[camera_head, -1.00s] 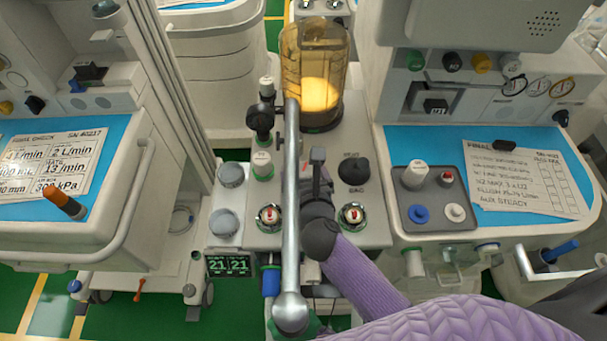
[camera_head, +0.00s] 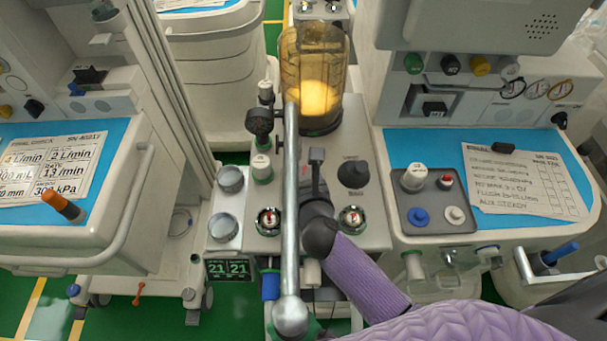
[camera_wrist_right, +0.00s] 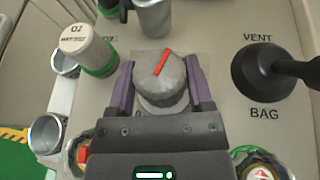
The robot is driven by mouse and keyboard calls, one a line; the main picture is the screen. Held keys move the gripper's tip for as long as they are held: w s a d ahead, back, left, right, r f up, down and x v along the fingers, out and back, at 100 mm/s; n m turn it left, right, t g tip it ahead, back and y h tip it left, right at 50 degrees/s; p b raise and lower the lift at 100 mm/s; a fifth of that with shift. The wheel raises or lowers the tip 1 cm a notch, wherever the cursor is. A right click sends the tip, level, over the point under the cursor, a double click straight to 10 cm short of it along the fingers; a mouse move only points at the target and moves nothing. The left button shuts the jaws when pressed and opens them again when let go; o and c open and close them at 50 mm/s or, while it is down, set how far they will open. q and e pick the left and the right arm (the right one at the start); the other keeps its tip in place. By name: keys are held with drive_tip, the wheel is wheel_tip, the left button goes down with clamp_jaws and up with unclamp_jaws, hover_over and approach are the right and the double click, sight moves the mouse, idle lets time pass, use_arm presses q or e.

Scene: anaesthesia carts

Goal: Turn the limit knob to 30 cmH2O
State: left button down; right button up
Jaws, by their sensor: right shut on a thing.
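The grey limit knob (camera_wrist_right: 160,84) with a red pointer line shows in the right wrist view. The pointer leans up and to the right. No scale numbers around the knob are readable. The knob is mostly hidden in the head view. My left gripper is not in view.
A black VENT/BAG knob (camera_wrist_right: 270,72) is to the right of the gripper. A white O2 knob (camera_wrist_right: 85,47) is to the left. The silver pole (camera_head: 291,220) stands close beside my right gripper. An amber canister (camera_head: 318,85) is behind.

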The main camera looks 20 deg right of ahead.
drive_tip(key=shift+d+r+n+y+p, duration=0.1)
drive_tip(key=shift+r+n+y+p, duration=0.05)
drive_tip(key=shift+n+y+p, duration=0.6)
drive_tip(key=shift+r+n+y+p, duration=0.15)
drive_tip(key=shift+n+y+p, duration=0.3)
drive_tip(key=shift+p, duration=0.5)
drive_tip(key=shift+n+y+p, duration=0.7)
drive_tip(key=shift+y, duration=0.3)
drive_tip(key=shift+f+n+g+y+p, duration=0.2)
drive_tip(key=shift+n+g+y+p, duration=0.2)
drive_tip(key=shift+n+y, duration=0.3)
drive_tip(key=shift+f+n+g+y, duration=0.1)
drive_tip(key=shift+n+g+y, duration=0.4)
drive_tip(key=shift+n+y, duration=0.55)
drive_tip(key=shift+y, duration=0.35)
drive_tip(key=shift+n, duration=0.25)
